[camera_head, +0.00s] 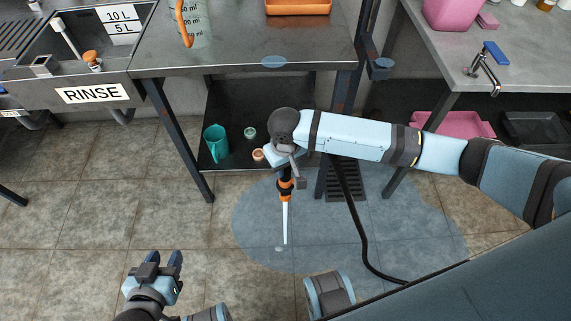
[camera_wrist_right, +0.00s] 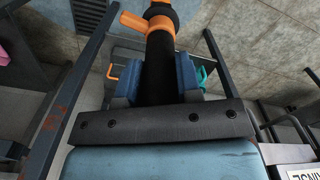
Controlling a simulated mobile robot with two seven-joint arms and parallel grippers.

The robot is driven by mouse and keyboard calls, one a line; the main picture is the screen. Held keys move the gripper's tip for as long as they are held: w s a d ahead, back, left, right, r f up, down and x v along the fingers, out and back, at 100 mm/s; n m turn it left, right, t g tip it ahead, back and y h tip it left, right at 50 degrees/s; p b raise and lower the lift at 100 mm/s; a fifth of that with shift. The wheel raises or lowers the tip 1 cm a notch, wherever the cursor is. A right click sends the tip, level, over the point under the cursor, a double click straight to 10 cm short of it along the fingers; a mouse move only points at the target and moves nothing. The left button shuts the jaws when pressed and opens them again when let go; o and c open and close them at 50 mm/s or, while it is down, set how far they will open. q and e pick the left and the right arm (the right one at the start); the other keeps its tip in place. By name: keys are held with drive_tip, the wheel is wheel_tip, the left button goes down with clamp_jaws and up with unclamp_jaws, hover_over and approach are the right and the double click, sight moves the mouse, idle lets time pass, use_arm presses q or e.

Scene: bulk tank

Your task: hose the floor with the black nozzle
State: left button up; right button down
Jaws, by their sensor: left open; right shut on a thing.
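My right gripper (camera_head: 288,165) is shut on the black nozzle (camera_head: 285,186), which has orange parts. The nozzle points down at the floor, and a thin white jet (camera_head: 285,222) comes from it and meets the tiles. In the right wrist view the nozzle's black grip (camera_wrist_right: 160,70) sits between the blue fingers of my right gripper (camera_wrist_right: 158,82). The floor (camera_head: 110,220) is tan tile, with a rounded bluish wet patch (camera_head: 400,235) around the jet. My left gripper (camera_head: 160,270) is open and empty above the floor at the lower left.
A steel table (camera_head: 240,45) with a lower shelf (camera_head: 240,125) stands ahead; the shelf holds a teal jug (camera_head: 215,142). A floor drain (camera_head: 345,182) lies under my right arm. A black hose (camera_head: 357,215) trails to the lower right. A rinse sink (camera_head: 70,50) is at left.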

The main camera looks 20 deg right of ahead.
drive_tip(key=shift+a, duration=0.1)
idle(0.3)
drive_tip(key=shift+w+a+p, duration=0.3)
drive_tip(key=shift+a+p, duration=0.3)
drive_tip(key=shift+a, duration=0.35)
idle(0.9)
drive_tip(key=shift+w+a+p, duration=0.15)
drive_tip(key=shift+a+p, duration=0.1)
drive_tip(key=shift+a, duration=0.25)
drive_tip(key=shift+w+a+p, duration=0.15)
drive_tip(key=shift+a+p, duration=0.1)
drive_tip(key=shift+a, duration=0.25)
idle(0.5)
idle(0.3)
